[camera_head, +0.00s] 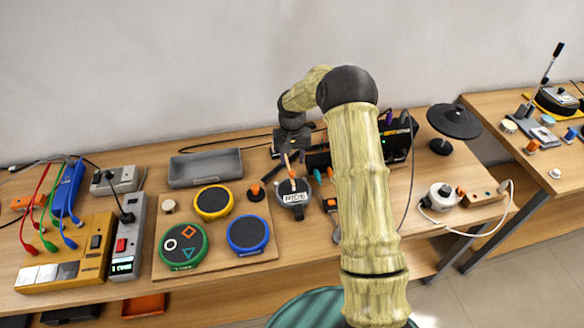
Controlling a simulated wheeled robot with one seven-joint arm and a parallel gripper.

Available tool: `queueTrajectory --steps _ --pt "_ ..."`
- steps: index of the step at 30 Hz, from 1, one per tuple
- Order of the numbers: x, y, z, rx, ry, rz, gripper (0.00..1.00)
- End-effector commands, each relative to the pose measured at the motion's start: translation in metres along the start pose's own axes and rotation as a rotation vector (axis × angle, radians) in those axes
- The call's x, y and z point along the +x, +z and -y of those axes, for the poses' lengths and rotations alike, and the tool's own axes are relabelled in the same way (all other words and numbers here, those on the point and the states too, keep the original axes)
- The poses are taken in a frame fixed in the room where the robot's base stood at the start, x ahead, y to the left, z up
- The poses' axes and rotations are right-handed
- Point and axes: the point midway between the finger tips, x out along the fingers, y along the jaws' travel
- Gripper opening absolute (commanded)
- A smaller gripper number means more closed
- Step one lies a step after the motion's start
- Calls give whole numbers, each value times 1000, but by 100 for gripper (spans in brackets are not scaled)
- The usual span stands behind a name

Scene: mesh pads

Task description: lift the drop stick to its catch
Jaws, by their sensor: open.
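My gripper (290,160) hangs below the dark wrist at the back middle of the table, pointing down. It is open, with nothing seen between its fingers. Just below it is a round grey device (294,199) with a white label and a small upright orange-tipped part (292,183). I cannot tell whether the fingers touch that part. To the left, a wooden board (207,264) carries a yellow-rimmed pad (213,202), a green-rimmed pad (181,247), a blue-rimmed pad (248,234) and a small orange-topped knob (255,191). I cannot tell for sure which part is the drop stick or its catch.
A grey tray (206,168) lies behind the board. A yellow console (67,258) and a power strip (125,240) stand at left. A black box (398,137) and a dark disc on a stand (454,121) are at right. My arm hides part of the table.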

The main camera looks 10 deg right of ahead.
Motion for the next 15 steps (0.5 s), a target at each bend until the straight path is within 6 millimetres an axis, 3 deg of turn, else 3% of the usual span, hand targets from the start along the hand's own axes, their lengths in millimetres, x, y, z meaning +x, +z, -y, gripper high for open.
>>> queueTrajectory --steps 9,15 --pt "50 0 0 0 1 2 43" --pt "61 0 -1 1 0 -1 43"
